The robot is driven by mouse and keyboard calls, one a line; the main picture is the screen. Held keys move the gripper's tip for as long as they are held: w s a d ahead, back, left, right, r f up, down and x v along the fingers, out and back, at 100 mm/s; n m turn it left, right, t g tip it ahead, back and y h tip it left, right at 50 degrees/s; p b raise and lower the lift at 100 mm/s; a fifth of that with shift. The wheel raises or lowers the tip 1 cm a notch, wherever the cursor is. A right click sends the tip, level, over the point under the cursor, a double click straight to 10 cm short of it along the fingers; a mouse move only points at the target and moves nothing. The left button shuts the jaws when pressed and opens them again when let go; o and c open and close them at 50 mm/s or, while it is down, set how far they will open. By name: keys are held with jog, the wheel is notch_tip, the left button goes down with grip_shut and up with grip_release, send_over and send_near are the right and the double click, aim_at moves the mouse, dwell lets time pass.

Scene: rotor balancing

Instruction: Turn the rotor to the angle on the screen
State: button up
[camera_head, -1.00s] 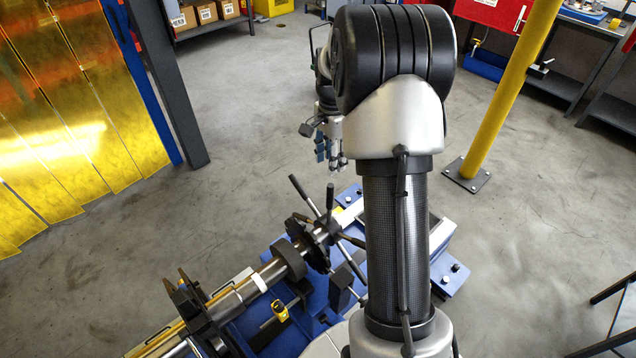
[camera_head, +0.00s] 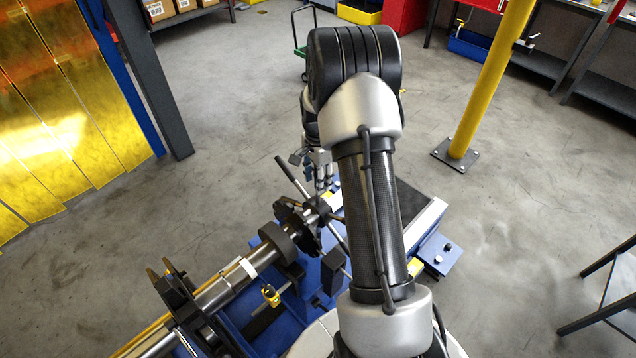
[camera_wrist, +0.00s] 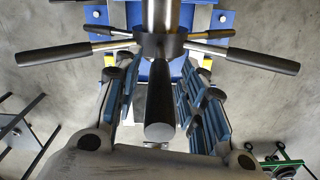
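The rotor (camera_head: 240,270) is a grey shaft with dark discs, lying on a blue machine bed. At its far end is a hub with several black-gripped spokes (camera_head: 288,173). My gripper (camera_head: 319,180) is beside the hub, partly hidden behind my arm. In the wrist view the spokes reach left and right, and one dark spoke grip (camera_wrist: 160,105) points toward the camera. My gripper (camera_wrist: 160,118) is open, with blue-padded fingers on either side of that grip. Gaps show between the pads and the grip. No screen is visible.
A yellow post (camera_head: 490,80) stands on the right and a dark grey column (camera_head: 150,80) at upper left, next to yellow strip curtains (camera_head: 60,110). A black table frame (camera_head: 605,290) is at lower right. A green trolley (camera_head: 300,45) stands behind my arm. Grey floor is open around the machine.

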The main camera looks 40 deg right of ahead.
jog(key=shift+f, duration=0.5)
grip_shut()
dwell(0.5)
